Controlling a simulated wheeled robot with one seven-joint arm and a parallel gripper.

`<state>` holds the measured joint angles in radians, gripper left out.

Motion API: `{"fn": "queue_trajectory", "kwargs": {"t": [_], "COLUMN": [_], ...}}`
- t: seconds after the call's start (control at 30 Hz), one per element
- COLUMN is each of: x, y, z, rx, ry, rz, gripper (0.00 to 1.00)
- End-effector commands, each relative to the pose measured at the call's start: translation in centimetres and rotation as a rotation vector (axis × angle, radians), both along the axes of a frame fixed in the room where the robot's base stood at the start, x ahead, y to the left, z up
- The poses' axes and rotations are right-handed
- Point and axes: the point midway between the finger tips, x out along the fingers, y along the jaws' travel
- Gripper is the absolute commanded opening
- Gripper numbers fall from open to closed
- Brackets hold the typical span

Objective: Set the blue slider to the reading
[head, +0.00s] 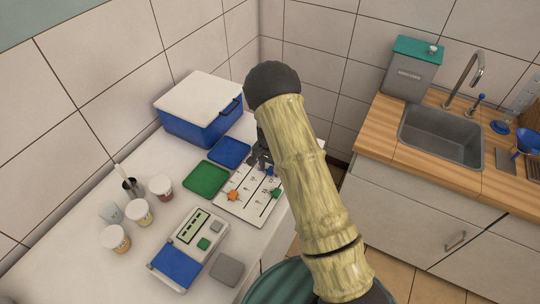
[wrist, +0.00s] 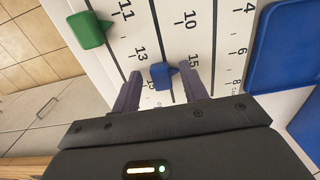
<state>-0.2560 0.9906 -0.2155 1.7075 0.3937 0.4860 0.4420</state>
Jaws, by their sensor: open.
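The white slider board (head: 243,207) lies on the counter with printed scales and dark slots. In the wrist view, the blue slider (wrist: 162,77) sits in a slot, its pointed side facing right, close to the mark labelled 15. My gripper (wrist: 162,72) is open, with one finger on each side of the blue slider; I cannot tell whether either touches it. A green slider (wrist: 90,29) is at upper left. In the head view, an orange slider (head: 233,195) is visible, and my arm partly hides the board. A device with a display (head: 193,227) stands nearby; its reading is too small to read.
A green tray (head: 206,178) and a blue tray (head: 230,152) lie beside the board. A blue cooler with a white lid (head: 200,110) stands behind. Several cups, including one (head: 115,238), stand at left. A grey pad (head: 227,270) lies in front.

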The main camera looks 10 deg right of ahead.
Motion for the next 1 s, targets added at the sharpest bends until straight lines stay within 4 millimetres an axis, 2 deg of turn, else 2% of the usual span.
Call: {"fn": "queue_trajectory", "kwargs": {"t": [0.17, 0.8, 1.0], "x": [0.1, 0.0, 0.0], "y": [0.1, 0.6, 0.6], "z": [1.8, 14.2, 16.6], "rx": [0.0, 0.001, 0.0], "ry": [-0.003, -0.006, -0.003], "rz": [0.004, 0.01, 0.01], "gripper": [0.44, 0.44, 0.44]}}
